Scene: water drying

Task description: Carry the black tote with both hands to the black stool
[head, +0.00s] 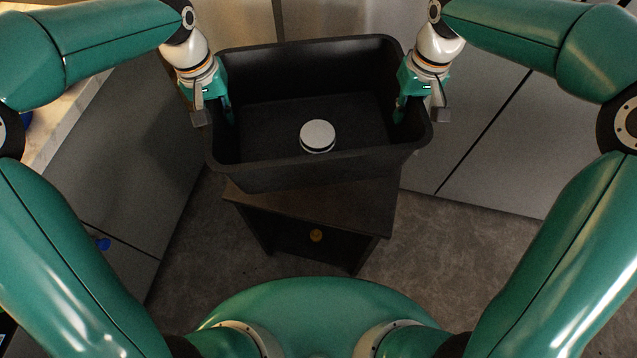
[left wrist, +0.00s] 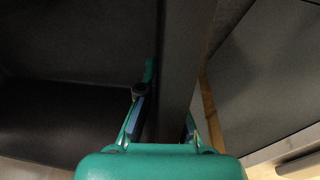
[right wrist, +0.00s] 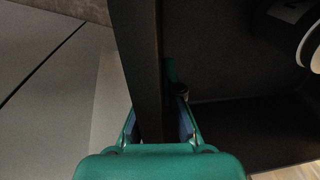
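The black tote (head: 300,178) is an open, deep bin in the middle of the head view, slightly tilted in the picture. My left gripper (head: 214,112) is at its left rim and my right gripper (head: 416,108) is at its right rim. In the left wrist view the fingers (left wrist: 165,120) straddle the tote wall (left wrist: 184,60); in the right wrist view the fingers (right wrist: 160,122) do too. Both look closed on it. The black stool (head: 315,222) is below the tote, its top partly hidden by it. Whether the tote touches the stool I cannot tell.
A white round object with a dark band (head: 318,135) lies inside the tote. Grey cabinet fronts (head: 490,140) stand to the right and more (head: 125,165) to the left. A light worktop edge (head: 55,125) is at far left. Grey floor (head: 460,260) is open around the stool.

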